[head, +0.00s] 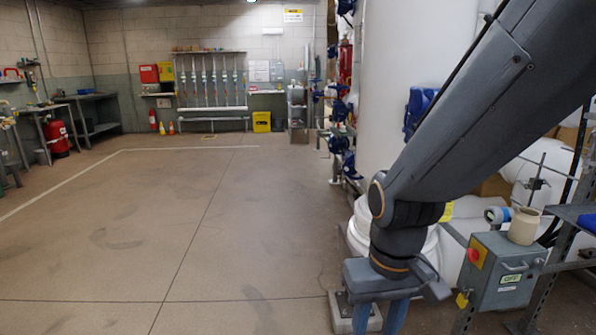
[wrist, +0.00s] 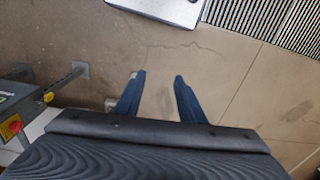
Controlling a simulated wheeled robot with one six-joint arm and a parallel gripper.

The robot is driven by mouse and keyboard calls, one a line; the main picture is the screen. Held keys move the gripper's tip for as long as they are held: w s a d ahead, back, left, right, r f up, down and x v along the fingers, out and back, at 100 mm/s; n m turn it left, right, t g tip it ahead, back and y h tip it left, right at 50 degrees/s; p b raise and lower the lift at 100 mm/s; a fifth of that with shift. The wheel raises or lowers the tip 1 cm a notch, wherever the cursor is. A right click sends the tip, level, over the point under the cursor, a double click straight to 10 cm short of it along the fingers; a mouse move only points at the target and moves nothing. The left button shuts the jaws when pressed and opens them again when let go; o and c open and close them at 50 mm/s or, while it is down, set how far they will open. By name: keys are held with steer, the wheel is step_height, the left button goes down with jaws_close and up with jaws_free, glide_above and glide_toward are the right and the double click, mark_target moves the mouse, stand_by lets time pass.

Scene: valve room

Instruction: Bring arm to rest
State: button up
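My arm reaches in from the upper right of the head view and bends down at its wrist. My gripper (head: 379,322) points down at the lower middle right, and its lower ends are cut off by the picture's edge. In the wrist view my gripper (wrist: 159,80) shows two blue fingers set apart. Bare floor shows between them, so it is open and empty.
A grey control box (head: 502,274) with a red button stands close right of my gripper. A beige cup (head: 524,226) sits on it. A large white tank (head: 410,75) stands behind my arm. The floor (head: 200,220) to the left is clear.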

steer(key=s+d+r+m+p, duration=0.1)
steer(key=s+d+r+p, duration=0.1)
steer(key=d+r+p, duration=0.4)
steer(key=r+p, duration=0.1)
steer(key=p, duration=0.1)
steer(key=shift+d+r+m+p, duration=0.2)
steer(key=shift+r+m+p, duration=0.1)
steer(key=shift+p, duration=0.1)
steer(key=shift+w, duration=0.1)
steer(key=shift+c, duration=0.6)
stand_by(0.3)
